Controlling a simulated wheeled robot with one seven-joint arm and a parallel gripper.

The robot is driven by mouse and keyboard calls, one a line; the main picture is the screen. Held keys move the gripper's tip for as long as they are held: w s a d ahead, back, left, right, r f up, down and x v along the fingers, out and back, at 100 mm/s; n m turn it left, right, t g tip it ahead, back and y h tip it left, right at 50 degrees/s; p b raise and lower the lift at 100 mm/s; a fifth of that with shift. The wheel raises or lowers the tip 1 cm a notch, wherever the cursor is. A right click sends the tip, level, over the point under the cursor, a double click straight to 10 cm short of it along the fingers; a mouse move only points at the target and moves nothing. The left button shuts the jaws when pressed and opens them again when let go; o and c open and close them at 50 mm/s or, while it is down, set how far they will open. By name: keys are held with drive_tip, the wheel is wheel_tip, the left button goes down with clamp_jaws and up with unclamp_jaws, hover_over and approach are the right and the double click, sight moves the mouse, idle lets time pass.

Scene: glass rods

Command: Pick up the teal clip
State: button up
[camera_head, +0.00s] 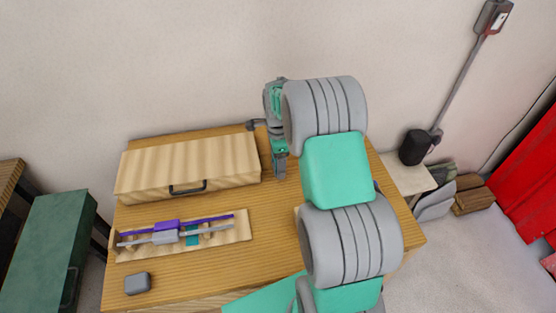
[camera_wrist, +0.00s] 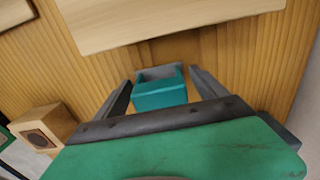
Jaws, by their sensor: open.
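The teal clip (camera_wrist: 160,94) is a small teal block with a grey hollow top in the wrist view. It sits low over the wooden table, between the two dark fingers of my gripper (camera_wrist: 161,80). The fingers are spread, with a visible gap on each side of the clip. In the head view my gripper (camera_head: 280,163) hangs near the right end of the wooden case, and no clip can be made out there. A teal piece (camera_head: 192,236) shows on the rod rack in the head view; I cannot tell what it is.
A pale wooden case (camera_head: 188,164) with a dark handle stands at the table's back left. In front, a wooden rack (camera_head: 240,228) holds rods with purple (camera_head: 167,226) and grey (camera_head: 165,237) blocks. A grey box (camera_head: 137,284) lies at the front left. A wooden block (camera_wrist: 45,128) is lower left.

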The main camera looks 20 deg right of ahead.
drive_tip(key=shift+c, duration=0.5)
drive_tip(key=c, duration=1.3)
drive_tip(key=shift+r, duration=0.15)
drive_tip(key=shift+c, duration=0.2)
drive_tip(key=shift+r, duration=0.3)
wheel_tip(320, 180, up, 3)
drive_tip(key=shift+p, duration=1.15)
drive_tip(key=s+a+r+p, duration=0.2)
drive_tip(key=s+r, duration=0.2)
drive_tip(key=s, duration=0.2)
drive_tip(key=s+a+r+p, duration=0.3)
drive_tip(key=s+r, duration=0.2)
drive_tip(key=s, duration=0.2)
drive_tip(key=shift+s, duration=0.15)
